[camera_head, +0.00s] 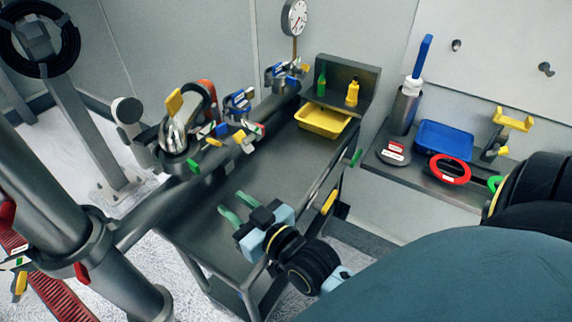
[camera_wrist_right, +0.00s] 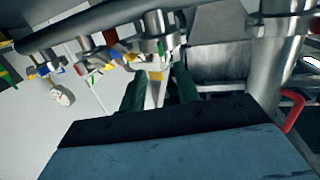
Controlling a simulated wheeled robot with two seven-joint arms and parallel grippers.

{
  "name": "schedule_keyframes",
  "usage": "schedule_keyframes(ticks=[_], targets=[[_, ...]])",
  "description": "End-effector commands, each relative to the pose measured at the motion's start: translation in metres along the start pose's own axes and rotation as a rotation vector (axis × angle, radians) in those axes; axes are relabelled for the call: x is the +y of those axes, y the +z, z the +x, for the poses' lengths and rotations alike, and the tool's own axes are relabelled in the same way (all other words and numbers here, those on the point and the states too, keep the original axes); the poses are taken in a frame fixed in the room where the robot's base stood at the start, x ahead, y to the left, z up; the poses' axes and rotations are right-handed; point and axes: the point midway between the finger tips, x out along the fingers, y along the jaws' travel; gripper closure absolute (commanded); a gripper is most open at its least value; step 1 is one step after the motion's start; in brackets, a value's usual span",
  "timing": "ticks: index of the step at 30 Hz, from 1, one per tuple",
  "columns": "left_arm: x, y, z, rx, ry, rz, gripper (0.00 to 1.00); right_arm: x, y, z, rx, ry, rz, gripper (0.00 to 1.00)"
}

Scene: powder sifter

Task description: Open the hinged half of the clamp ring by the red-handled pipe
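A thick steel pipe (camera_head: 50,190) slants down at the left of the head view, with a collar ring (camera_head: 98,245) around it and a small red handle (camera_head: 82,273) beside it. A red handle (camera_wrist_right: 294,112) also shows beside steel pipework at the right of the wrist view. I cannot tell whether the clamp ring's hinged half is open. My right gripper (camera_head: 236,207) is open and empty above the dark bench, apart from the pipes. Its two green fingers also show in the wrist view (camera_wrist_right: 160,88). My left gripper is not in view.
A pipe with several clamps and coloured valve handles (camera_head: 235,115) runs along the back of the bench (camera_head: 270,170). A yellow tray (camera_head: 322,120) sits at its far end. A right-hand shelf holds a blue tray (camera_head: 443,141) and a red ring (camera_head: 450,169). The bench's middle is clear.

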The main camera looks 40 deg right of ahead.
Motion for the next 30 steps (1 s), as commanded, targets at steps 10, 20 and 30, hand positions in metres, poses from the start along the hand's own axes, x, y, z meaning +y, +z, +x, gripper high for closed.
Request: schedule_keyframes(ticks=[10, 20, 30], targets=[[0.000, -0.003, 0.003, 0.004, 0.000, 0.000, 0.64, 0.002, 0.059, -0.022, -0.340, -0.026, -0.013, 0.68], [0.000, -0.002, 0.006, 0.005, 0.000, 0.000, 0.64, 0.006, 0.106, -0.061, -0.659, -0.031, -0.024, 0.68], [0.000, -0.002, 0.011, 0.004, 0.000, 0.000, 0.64, 0.013, 0.149, -0.100, -0.916, -0.021, -0.033, 0.68]])
